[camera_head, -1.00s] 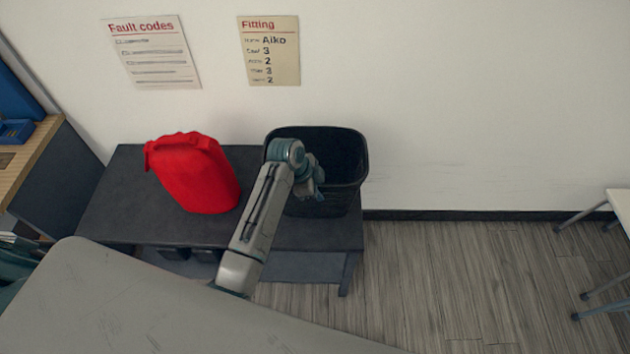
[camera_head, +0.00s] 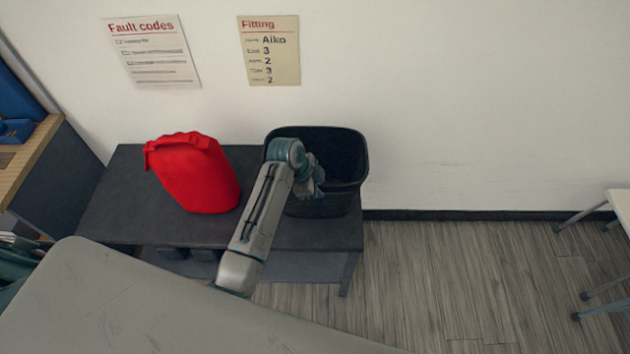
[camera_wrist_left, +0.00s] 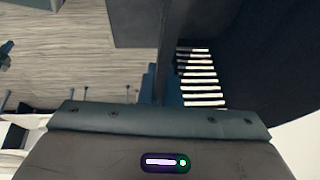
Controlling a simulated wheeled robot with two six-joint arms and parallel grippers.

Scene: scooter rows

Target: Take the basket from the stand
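The black basket (camera_head: 345,165) stands upright, open at the top, on the right end of the dark grey stand (camera_head: 125,205). My left gripper (camera_head: 318,184) is at the basket's near rim, pointing down, its fingertips partly hidden by the wrist in the head view. In the left wrist view the two blue fingers (camera_wrist_left: 160,86) lie one on each side of the thin basket wall (camera_wrist_left: 177,30), close against it. Light slots show in another part of the basket. My right gripper is not in view.
A red bag (camera_head: 195,175) stands on the stand left of the basket. A wooden-topped bench (camera_head: 30,160) is at the far left. The wall is close behind the stand. The floor (camera_head: 450,280) to the right is clear up to a white table (camera_head: 620,203).

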